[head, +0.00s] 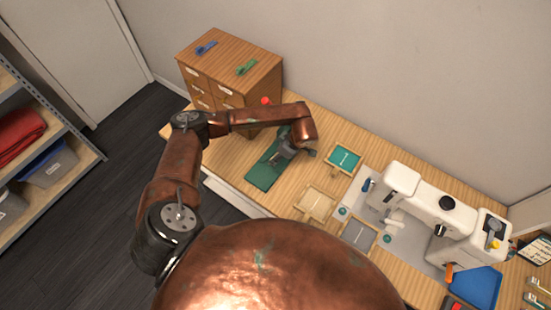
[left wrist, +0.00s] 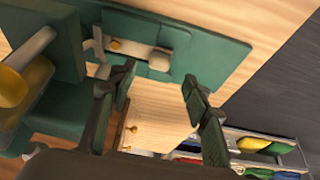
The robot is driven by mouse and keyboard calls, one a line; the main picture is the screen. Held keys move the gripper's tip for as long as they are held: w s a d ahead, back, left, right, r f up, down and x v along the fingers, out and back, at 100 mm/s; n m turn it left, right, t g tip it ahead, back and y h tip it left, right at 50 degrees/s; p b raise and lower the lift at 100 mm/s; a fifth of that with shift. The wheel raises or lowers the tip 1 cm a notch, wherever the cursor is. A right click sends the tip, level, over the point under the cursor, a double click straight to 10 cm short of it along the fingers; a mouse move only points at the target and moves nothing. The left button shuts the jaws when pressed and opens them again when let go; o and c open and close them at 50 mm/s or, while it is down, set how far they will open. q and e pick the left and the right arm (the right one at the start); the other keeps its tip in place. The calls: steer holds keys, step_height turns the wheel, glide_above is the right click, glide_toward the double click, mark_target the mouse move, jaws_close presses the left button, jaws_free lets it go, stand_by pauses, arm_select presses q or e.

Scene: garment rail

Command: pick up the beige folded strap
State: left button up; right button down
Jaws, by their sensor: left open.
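The beige strap (left wrist: 140,55) lies on a dark green mat (left wrist: 225,50), with a gold-coloured stud showing on it. In the head view the mat (head: 264,175) lies on the wooden table, and the strap cannot be made out there. My left gripper (head: 284,152) is over the upper right part of the mat. In the left wrist view my left gripper (left wrist: 160,75) is open, its two dark fingers apart with nothing between them. The strap is just beyond the fingertips, partly behind the left finger. My right gripper is not in view.
A wooden drawer cabinet (head: 230,75) stands behind the mat. To the right are a green tray (head: 343,159), a wooden tray (head: 315,204) and a white sewing machine (head: 440,210). A blurred yellow object (left wrist: 25,82) is close at the wrist view's left.

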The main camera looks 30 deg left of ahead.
arm_select(q)
steer(key=x, duration=0.5)
steer(key=shift+a+f+p, duration=0.2)
steer(key=shift+f+p, duration=0.05)
steer(key=shift+p, duration=0.1)
steer(key=shift+c, duration=0.4)
steer(key=c, duration=1.1)
steer(key=shift+o, duration=0.2)
